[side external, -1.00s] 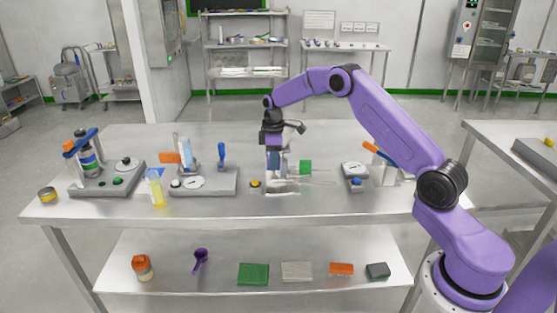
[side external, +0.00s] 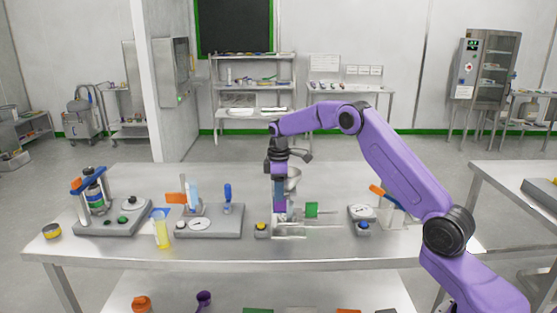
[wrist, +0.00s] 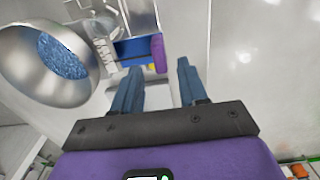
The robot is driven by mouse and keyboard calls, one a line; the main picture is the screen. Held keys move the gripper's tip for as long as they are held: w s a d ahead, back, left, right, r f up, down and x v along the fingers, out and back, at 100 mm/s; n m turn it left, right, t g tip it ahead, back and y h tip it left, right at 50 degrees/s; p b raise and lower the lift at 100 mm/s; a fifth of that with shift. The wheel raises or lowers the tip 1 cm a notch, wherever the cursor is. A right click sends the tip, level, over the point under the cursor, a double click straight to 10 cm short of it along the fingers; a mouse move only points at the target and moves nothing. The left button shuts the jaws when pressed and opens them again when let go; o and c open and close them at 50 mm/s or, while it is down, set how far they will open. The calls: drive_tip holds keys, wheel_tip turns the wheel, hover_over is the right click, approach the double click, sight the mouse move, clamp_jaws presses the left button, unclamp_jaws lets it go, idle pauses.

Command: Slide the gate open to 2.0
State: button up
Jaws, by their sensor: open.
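My gripper (side external: 279,203) points down over the middle of the table, beside a metal hopper (side external: 293,177). In the wrist view its two blue fingers (wrist: 157,80) are apart, with nothing held between them. The hopper also shows at upper left in the wrist view (wrist: 22,62), with blue granules (wrist: 60,56) inside. A blue plate (wrist: 130,47) with a purple block (wrist: 158,53) at its end lies beyond the fingertips, apart from them; it looks like the gate. A green block (side external: 311,209) sits right of the gripper. No scale marks can be read.
A yellow-topped button box (side external: 261,229) stands left of the fixture. A dial unit (side external: 362,213) with a blue knob is to the right. A grey dial base (side external: 212,224) and a yellow bottle (side external: 162,230) stand farther left. The table's front strip is clear.

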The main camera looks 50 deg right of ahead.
wheel_tip(320, 180, up, 13)
drive_tip(key=shift+f, duration=0.15)
drive_tip(key=shift+a, duration=0.1)
idle(0.4)
drive_tip(key=s+a+r+n, duration=0.1)
drive_tip(key=s+a+n, duration=0.1)
drive_tip(key=s+a, duration=1.7)
drive_tip(key=s+d+f, duration=0.1)
drive_tip(key=s+f, duration=0.2)
drive_tip(key=s, duration=1)
drive_tip(key=s+d+f+n, duration=0.1)
drive_tip(key=s+d+f, duration=0.1)
drive_tip(key=s, duration=1)
drive_tip(key=shift+s+f+n, duration=0.3)
drive_tip(key=shift+s+f, duration=0.1)
drive_tip(key=shift+f, duration=0.3)
